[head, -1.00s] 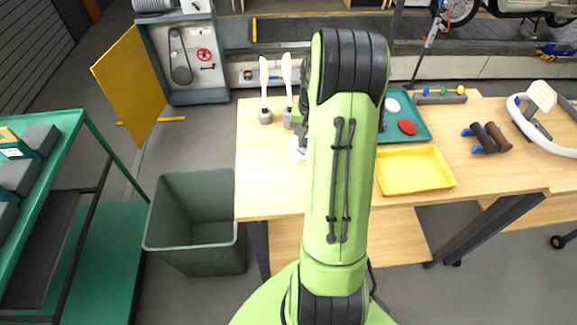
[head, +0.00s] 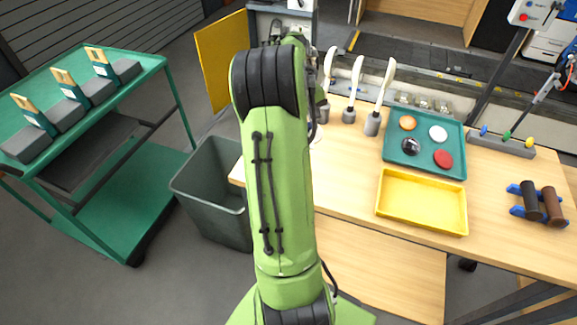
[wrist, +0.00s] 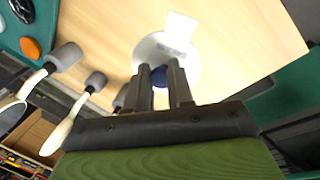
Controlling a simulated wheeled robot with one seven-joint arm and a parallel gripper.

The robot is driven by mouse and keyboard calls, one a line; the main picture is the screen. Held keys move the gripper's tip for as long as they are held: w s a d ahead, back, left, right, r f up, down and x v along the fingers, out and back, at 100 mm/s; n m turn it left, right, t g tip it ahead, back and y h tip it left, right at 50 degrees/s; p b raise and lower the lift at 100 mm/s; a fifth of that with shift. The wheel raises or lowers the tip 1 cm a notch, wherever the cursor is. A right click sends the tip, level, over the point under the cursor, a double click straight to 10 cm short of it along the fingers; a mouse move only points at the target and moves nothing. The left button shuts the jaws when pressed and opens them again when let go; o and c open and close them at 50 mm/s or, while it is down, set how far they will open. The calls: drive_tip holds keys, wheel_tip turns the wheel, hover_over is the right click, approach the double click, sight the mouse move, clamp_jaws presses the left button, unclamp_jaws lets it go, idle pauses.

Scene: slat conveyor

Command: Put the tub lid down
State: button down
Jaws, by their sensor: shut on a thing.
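The tub lid (wrist: 147,48) is a round white disc in the wrist view, with a dark blue part (wrist: 159,76) at its middle. My gripper (wrist: 163,72) is shut on the lid at that blue part, with a dark finger on each side. The lid is over the wooden workbench (wrist: 110,28); I cannot tell whether it touches the top. In the head view my arm hides the gripper and most of the lid; only a white sliver (head: 317,133) shows beside the arm.
A white square (wrist: 181,27) is beside the lid. Several white-bladed tools in grey bases (head: 372,123) stand close by. A green tray (head: 398,156) holds coloured discs; an empty yellow tray (head: 420,205) is nearer. A grey bin (head: 205,205) and green cart (head: 60,80) are left.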

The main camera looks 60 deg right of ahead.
drive_tip(key=x, duration=0.3)
drive_tip(key=w+a+b+x, duration=0.1)
drive_tip(key=x, duration=0.2)
drive_tip(key=b+x, duration=0.1)
drive_tip(key=x, duration=0.2)
drive_tip(key=shift+w+a+f, duration=0.15)
drive_tip(key=shift+a+f, duration=0.15)
drive_tip(key=shift+f, duration=0.3)
drive_tip(key=shift+f, duration=0.2)
drive_tip(key=c, duration=1)
unclamp_jaws()
drive_tip(key=shift+r, duration=0.1)
